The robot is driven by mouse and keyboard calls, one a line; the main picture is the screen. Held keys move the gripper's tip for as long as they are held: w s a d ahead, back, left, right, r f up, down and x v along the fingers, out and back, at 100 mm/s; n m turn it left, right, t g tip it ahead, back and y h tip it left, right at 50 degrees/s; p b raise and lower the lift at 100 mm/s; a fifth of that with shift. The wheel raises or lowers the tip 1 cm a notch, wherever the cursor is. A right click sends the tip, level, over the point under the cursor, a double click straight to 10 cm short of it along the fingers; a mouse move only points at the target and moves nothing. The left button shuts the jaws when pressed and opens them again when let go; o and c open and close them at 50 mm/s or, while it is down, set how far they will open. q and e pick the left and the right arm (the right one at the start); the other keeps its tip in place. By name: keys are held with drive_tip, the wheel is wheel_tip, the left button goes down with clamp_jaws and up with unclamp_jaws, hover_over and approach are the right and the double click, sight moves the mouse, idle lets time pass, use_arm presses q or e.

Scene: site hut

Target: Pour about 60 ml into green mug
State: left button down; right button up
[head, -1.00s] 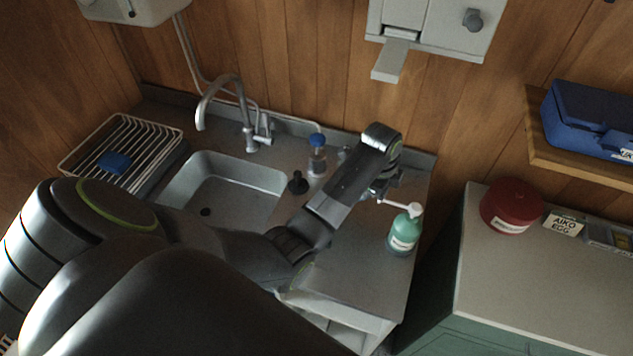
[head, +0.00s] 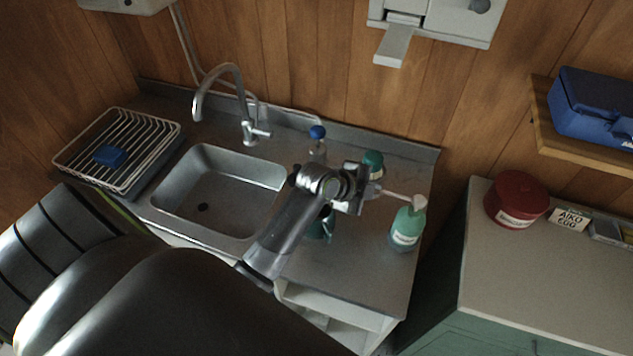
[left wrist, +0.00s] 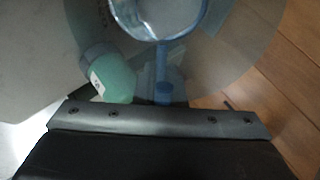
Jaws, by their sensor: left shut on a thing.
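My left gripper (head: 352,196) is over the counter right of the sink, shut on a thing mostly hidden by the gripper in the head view. The left wrist view shows a round, clear, blue-rimmed vessel (left wrist: 158,18) with a blue handle (left wrist: 162,70) running toward the jaws. Its level and contents are unclear. A dark green mug (head: 321,228) stands on the counter, partly hidden behind my forearm. My right gripper is not in view.
A green pump bottle (head: 407,228) stands close right of the gripper; it also shows in the left wrist view (left wrist: 112,80). A teal-topped container (head: 372,160) and a blue-capped bottle (head: 318,146) are behind. The sink (head: 215,195) and faucet (head: 245,110) lie left.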

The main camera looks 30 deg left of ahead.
use_arm(q)
drive_tip(key=shift+s+f+t+b, duration=0.1)
drive_tip(key=shift+f+t+b, duration=0.25)
drive_tip(key=shift+b, duration=0.45)
drive_tip(key=shift+a+r+t+h, duration=0.1)
drive_tip(key=shift+r+t+h, duration=0.2)
drive_tip(key=shift+r, duration=0.1)
drive_tip(key=shift+s+r+t+b, duration=0.2)
drive_tip(key=shift+r+t+b, duration=0.25)
drive_tip(key=shift+b, duration=0.45)
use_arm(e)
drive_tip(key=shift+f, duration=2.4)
use_arm(q)
drive_tip(key=shift+r+h, duration=0.1)
drive_tip(key=shift+h, duration=0.2)
drive_tip(key=shift+s+a+r+t, duration=0.15)
drive_tip(key=shift+r+t, duration=0.15)
drive_tip(key=shift+r, duration=0.4)
drive_tip(key=shift+s+a+r+t, duration=0.1)
drive_tip(key=shift+r+t, duration=0.2)
drive_tip(key=shift+r, duration=0.4)
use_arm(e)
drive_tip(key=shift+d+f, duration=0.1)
use_arm(q)
drive_tip(key=shift+s+r+h, duration=0.25)
drive_tip(key=shift+h, duration=0.05)
